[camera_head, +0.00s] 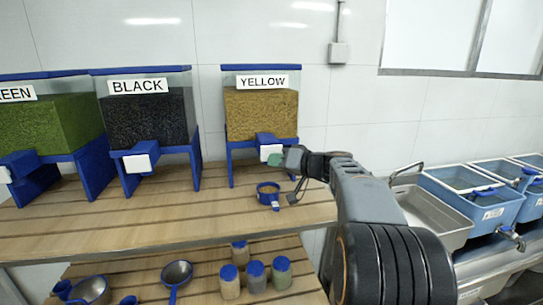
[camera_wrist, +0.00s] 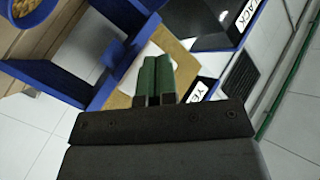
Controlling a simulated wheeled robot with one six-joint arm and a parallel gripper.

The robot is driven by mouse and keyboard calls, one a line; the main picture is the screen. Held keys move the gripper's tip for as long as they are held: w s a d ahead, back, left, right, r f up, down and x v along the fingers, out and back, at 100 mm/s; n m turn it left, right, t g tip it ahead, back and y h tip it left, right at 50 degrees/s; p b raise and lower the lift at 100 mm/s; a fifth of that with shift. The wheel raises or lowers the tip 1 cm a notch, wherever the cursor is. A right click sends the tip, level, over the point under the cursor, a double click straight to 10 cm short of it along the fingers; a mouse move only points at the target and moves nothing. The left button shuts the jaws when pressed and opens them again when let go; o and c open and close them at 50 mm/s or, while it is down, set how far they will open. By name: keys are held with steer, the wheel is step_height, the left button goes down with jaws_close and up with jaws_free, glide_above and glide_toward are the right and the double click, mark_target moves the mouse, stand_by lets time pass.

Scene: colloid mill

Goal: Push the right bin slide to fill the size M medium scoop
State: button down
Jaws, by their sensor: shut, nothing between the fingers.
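The yellow bin (camera_head: 260,110) is the rightmost bin on the upper shelf, a clear box of yellow-brown grains on a blue stand. Its slide (camera_head: 271,150) has a white front plate, partly hidden by my gripper. My gripper (camera_head: 275,159) is shut and empty, its green fingertips at or very near the slide plate; contact cannot be told. The wrist view shows the shut green fingers (camera_wrist: 156,62) in front of the blue stand (camera_wrist: 60,75). A blue-rimmed scoop (camera_head: 268,186) sits on the shelf below the slide, with yellow-brown grains in it. It also shows in the wrist view's top-left corner (camera_wrist: 42,22).
The black bin (camera_head: 148,120) and green bin (camera_head: 45,120) stand to the left. Metal scoops (camera_head: 177,272) and several blue-lidded jars (camera_head: 256,277) are on the lower shelf. A steel sink (camera_head: 430,212) and blue tubs (camera_head: 470,195) are at the right. The upper shelf's front is mostly clear.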

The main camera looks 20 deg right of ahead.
steer(key=shift+s, duration=0.15)
steer(key=shift+s+a+b, duration=0.25)
steer(key=shift+s+b, duration=0.8)
steer(key=shift+s, duration=0.15)
steer(key=shift+s+a+b, duration=0.25)
steer(key=shift+s+b, duration=0.75)
steer(key=shift+s, duration=0.15)
stand_by(0.8)
steer(key=s+a+f+g+h, duration=0.2)
steer(key=s+a+f+g, duration=0.25)
steer(key=f, duration=0.25)
steer(key=s+a+f+g+h, duration=0.1)
steer(key=s+a+f+g, duration=0.2)
steer(key=s+a+f, duration=0.3)
steer(key=s+f+g+h, duration=0.2)
steer(key=s+f+h, duration=0.4)
steer(key=s+f, duration=0.3)
steer(key=shift+s+a+f+n, duration=0.2)
steer(key=shift+f+n, duration=0.1)
steer(key=shift+f, duration=1)
